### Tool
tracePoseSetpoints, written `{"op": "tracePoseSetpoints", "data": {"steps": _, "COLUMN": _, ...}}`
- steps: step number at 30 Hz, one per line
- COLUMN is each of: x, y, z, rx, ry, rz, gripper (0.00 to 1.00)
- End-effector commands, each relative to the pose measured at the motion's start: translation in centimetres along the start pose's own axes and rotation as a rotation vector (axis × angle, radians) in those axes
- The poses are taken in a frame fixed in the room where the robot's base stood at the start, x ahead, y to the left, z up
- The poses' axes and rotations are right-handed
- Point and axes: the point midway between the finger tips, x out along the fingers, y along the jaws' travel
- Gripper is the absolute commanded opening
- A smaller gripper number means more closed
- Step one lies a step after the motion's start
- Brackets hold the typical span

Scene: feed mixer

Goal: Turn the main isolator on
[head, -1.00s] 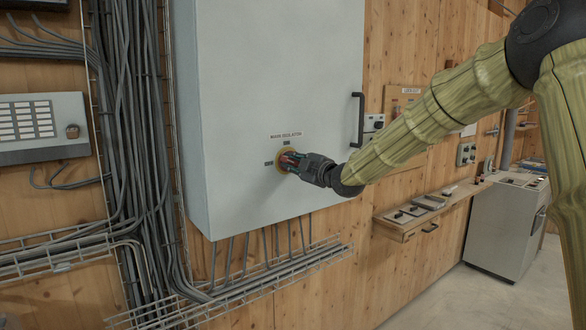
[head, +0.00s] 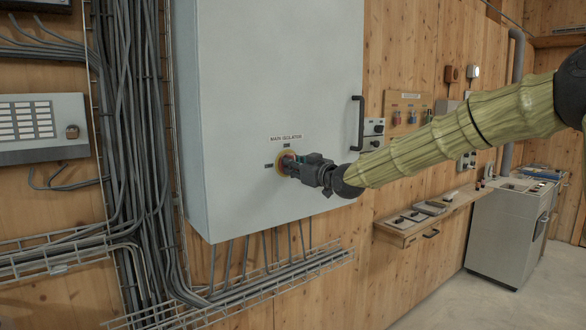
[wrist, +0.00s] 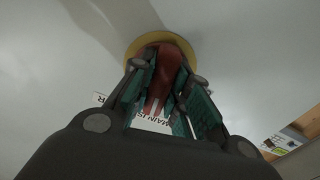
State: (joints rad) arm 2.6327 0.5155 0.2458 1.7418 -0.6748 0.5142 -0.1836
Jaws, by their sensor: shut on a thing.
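The main isolator is a red rotary handle (wrist: 162,75) on a round yellow plate (head: 281,163), mounted on the front of a grey cabinet (head: 265,70). A "MAIN ISOLATOR" label (head: 286,137) sits above it, with small position labels above and to its left. My gripper (head: 293,163) reaches in from the right and is shut on the handle. In the wrist view its fingers (wrist: 165,95) lie on both sides of the red handle. In the head view the fingers hide most of the handle.
A black cabinet door handle (head: 358,122) stands out above and right of my gripper. A wire cable tray (head: 250,290) runs below the cabinet. A wooden shelf (head: 445,208) and a grey machine (head: 505,230) stand at the right.

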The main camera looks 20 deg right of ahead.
Motion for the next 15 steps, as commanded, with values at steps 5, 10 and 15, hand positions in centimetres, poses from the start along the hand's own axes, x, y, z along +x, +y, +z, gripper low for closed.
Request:
{"op": "tracePoseSetpoints", "data": {"steps": 5, "x": -0.02, "y": 0.08, "z": 0.12, "rx": 0.105, "ry": 0.0, "rz": 0.001, "gripper": 0.0}}
{"op": "tracePoseSetpoints", "data": {"steps": 10, "x": -0.02, "y": 0.1, "z": 0.08, "rx": 0.17, "ry": 0.0, "rz": 0.001, "gripper": 0.0}}
{"op": "tracePoseSetpoints", "data": {"steps": 15, "x": -0.02, "y": 0.1, "z": 0.04, "rx": 0.201, "ry": 0.0, "rz": 0.001, "gripper": 0.0}}
